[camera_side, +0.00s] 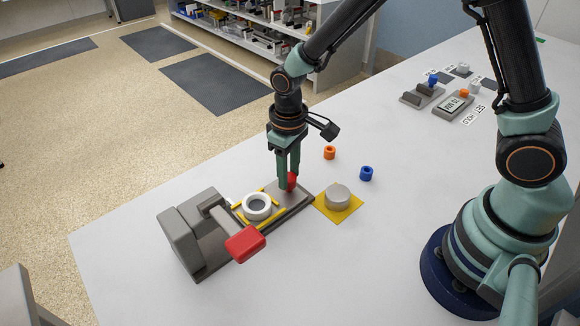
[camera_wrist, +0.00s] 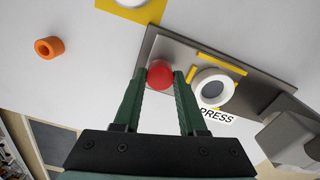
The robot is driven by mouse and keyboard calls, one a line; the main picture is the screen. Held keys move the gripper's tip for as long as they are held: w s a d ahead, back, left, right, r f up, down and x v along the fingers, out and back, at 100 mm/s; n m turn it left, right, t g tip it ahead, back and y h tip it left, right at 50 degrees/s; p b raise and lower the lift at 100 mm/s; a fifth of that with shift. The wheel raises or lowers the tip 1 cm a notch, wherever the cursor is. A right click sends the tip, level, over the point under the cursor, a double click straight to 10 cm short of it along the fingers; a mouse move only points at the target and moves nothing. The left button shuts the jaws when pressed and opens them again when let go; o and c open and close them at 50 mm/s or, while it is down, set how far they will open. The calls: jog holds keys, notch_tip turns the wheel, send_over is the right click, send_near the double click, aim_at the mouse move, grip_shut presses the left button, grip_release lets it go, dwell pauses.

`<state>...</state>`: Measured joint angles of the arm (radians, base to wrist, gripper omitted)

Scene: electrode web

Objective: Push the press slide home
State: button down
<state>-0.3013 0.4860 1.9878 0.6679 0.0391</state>
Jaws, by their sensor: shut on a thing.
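The press (camera_side: 180,242) is a grey block with a red-ended lever (camera_side: 245,244), at the left of the table. A grey slide track extends from it to the upper right. A white ring (camera_side: 257,206) sits on the track between yellow strips, outside the press block; it also shows in the wrist view (camera_wrist: 212,88). A red knob (camera_wrist: 160,74) stands at the track's outer end. My gripper (camera_side: 288,184) is over that end, its fingers shut on the red knob, which shows between the fingertips in the wrist view. The fingers partly hide the knob in the side view.
A grey cylinder (camera_side: 337,195) stands on a yellow square (camera_side: 350,213) close to the track's right. An orange ring (camera_side: 329,152) and a blue ring (camera_side: 367,173) lie behind it. Small devices with labels (camera_side: 452,104) stand at the back right. The front of the table is clear.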

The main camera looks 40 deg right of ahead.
jog(key=a, duration=1)
jog(key=shift+a, duration=0.35)
jog(key=shift+c, duration=2.3)
grip_release()
jog(key=shift+d+r, duration=0.1)
notch_tip(320, 180, up, 12)
notch_tip(320, 180, up, 8)
send_over(248, 210)
jog(key=shift+w+d, duration=0.15)
jog(key=shift+d, duration=0.05)
